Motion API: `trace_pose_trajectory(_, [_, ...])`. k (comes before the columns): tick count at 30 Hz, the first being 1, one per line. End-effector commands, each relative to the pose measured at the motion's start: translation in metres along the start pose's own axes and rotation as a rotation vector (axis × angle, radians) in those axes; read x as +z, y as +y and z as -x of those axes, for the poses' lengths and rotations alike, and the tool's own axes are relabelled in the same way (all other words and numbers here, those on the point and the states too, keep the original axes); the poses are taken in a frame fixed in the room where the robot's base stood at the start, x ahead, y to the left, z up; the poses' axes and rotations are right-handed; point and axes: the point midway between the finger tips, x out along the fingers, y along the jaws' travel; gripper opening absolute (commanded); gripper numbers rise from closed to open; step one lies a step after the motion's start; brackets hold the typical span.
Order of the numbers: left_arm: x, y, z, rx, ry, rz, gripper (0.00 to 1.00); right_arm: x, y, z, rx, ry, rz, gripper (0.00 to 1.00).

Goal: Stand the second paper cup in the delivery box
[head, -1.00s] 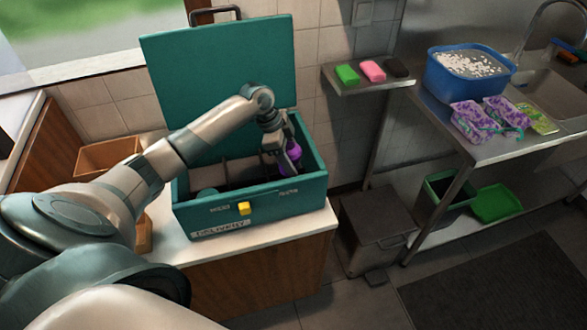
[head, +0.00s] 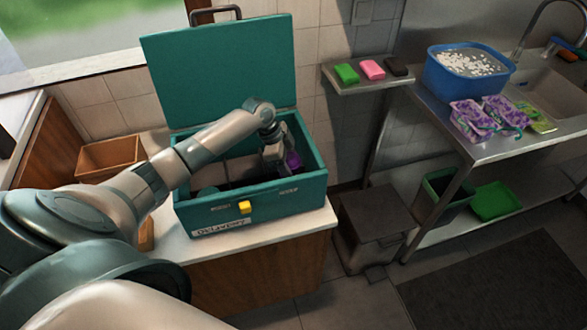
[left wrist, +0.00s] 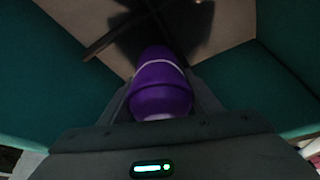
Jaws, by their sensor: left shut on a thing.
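The teal delivery box (head: 250,207) stands on the counter with its lid (head: 222,70) raised at the back. My left gripper (head: 283,160) is down inside the box, toward its right end, shut on a purple paper cup (head: 294,159). In the left wrist view, the purple cup (left wrist: 160,88) is between the fingers, with the box's teal walls (left wrist: 45,85) around it. I cannot tell whether the cup touches the box floor. My right gripper is not in view.
Thin dividers (head: 238,168) cross the box interior. A wooden tray (head: 110,154) lies left of the box. To the right are a small shelf with coloured blocks (head: 371,69), a blue basin (head: 440,80) by the sink, and a grey bin (head: 375,225) on the floor.

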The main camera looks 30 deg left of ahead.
Motion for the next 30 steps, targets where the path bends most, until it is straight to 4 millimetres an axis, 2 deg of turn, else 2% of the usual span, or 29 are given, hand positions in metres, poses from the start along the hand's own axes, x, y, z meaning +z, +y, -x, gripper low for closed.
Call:
trace_pose_trajectory(1, [0.0, 0.0, -0.001, 0.0, 0.001, 0.0, 0.28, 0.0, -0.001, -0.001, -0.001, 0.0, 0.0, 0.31])
trace_pose_trajectory(2, [0.001, 0.0, -0.002, 0.0, 0.0, 0.0, 0.59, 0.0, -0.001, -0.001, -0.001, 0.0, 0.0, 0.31])
trace_pose_trajectory(4, [0.001, 0.0, -0.001, 0.0, 0.0, 0.0, 0.76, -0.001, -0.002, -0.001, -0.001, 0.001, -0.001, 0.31])
trace_pose_trajectory(14, [0.0, 0.0, -0.001, 0.0, 0.0, 0.0, 0.76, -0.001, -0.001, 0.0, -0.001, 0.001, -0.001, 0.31])
trace_pose_trajectory(20, [-0.004, 0.0, 0.01, -0.001, 0.001, 0.0, 0.76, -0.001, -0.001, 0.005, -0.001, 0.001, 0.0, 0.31])
trace_pose_trajectory(21, [-0.002, -0.001, 0.011, -0.002, 0.0, 0.0, 0.76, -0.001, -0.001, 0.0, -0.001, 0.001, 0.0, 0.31])
trace_pose_trajectory(26, [-0.001, -0.001, 0.033, -0.004, -0.001, -0.002, 0.76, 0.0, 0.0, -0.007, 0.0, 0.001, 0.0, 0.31])
trace_pose_trajectory(30, [-0.001, -0.002, 0.058, -0.004, -0.001, -0.002, 0.76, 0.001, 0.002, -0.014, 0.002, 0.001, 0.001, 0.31])
